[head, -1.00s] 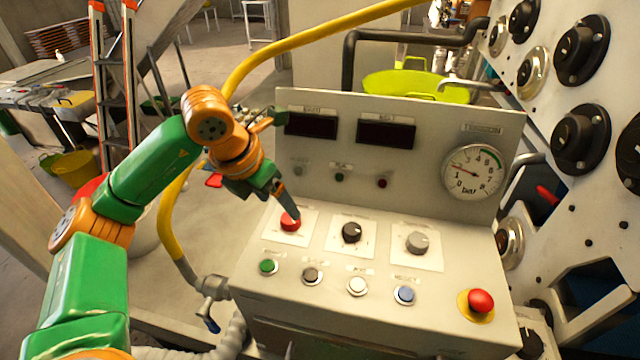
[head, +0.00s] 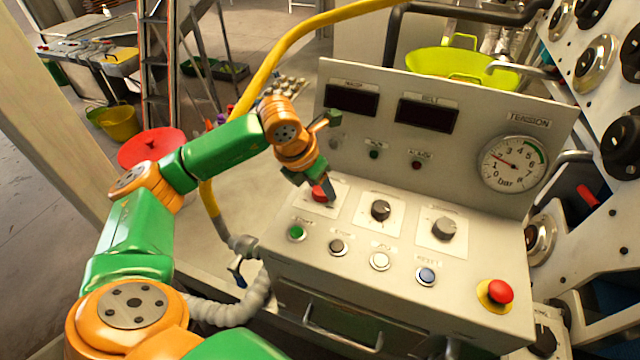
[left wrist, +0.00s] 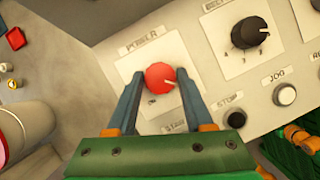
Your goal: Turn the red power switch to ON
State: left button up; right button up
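The red power switch (head: 319,194) is a round knob on a white plate at the left of the sloped control panel. In the left wrist view the red knob (left wrist: 158,75) has a pale pointer line aimed right and slightly down, away from the ON mark (left wrist: 152,101) at its lower left. Other markings are partly hidden by the fingers. My left gripper (head: 322,190) is at the knob. In the left wrist view its fingers (left wrist: 160,80) stand on either side of the knob, open, with small gaps showing. My right gripper is not in view.
A row of push buttons, including the green one (head: 296,233), lies in front. A red emergency button (head: 499,291) is at right. The upright panel with a gauge (head: 514,163) rises behind.

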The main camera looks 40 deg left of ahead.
pick_arm(q)
grip_shut()
jog(key=shift+m, duration=0.3)
jog(key=shift+a+m+h+b, duration=0.1)
jog(key=shift+m+h+b, duration=0.55)
jog(key=shift+m, duration=0.35)
jog(key=m+h, duration=0.1)
jog(key=m, duration=0.1)
jog(key=shift+w+m+g, duration=0.1)
jog(key=shift+m+g, duration=0.2)
jog(key=shift+m, duration=0.1)
jog(key=m+g+h, duration=0.1)
jog(key=m, duration=0.2)
jog(key=shift+a+r+m, duration=0.1)
jog(key=shift+r+m, duration=0.05)
jog(key=shift+m, duration=0.15)
jog(key=m+g+p, duration=0.1)
jog(key=m, duration=0.2)
jog(key=shift+w+m+h, duration=0.15)
jog(key=shift+m+h, duration=0.1)
jog(key=shift+m, duration=0.05)
jog(key=shift+w+m+g+p, duration=0.15)
jog(key=shift+m+g, duration=0.45)
jog(key=shift+m, duration=0.7)
jog(key=shift+s+m+g+p, duration=0.15)
jog(key=shift+m+g, duration=0.45)
jog(key=shift+m, duration=0.7)
jog(key=shift+w, duration=0.1)
